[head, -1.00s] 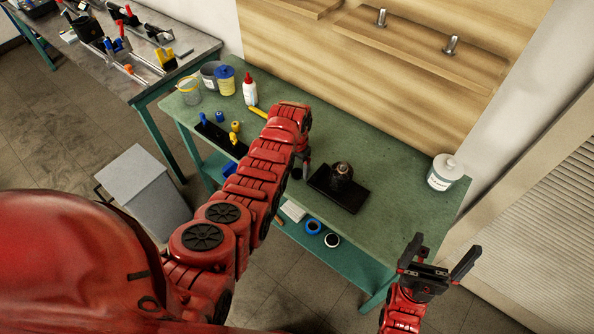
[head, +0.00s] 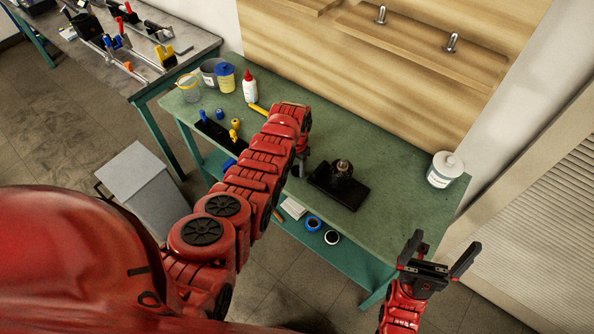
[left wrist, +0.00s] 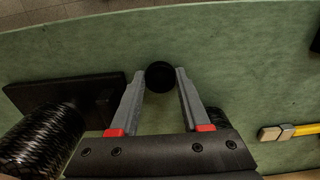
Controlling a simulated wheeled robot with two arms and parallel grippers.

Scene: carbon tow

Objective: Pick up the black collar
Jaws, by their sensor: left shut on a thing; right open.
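The black collar (left wrist: 160,76) shows in the left wrist view as a small dark round piece between the fingertips of my left gripper (left wrist: 161,84). The gripper is shut on it, with one finger on each side, over the green tabletop. In the head view my left gripper (head: 299,168) is at the table beside the black plate, partly hidden by its own arm, and the collar cannot be made out clearly there. My right gripper (head: 438,262) is open and empty, in front of the table's right end.
A black plate (head: 350,199) bearing a dark woven cylinder (head: 343,169) stands just right of my left gripper. A white tub (head: 444,171) stands at the right end. A glue bottle (head: 250,88), cans and small coloured parts are at the left. The right tabletop (head: 405,205) is mostly clear.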

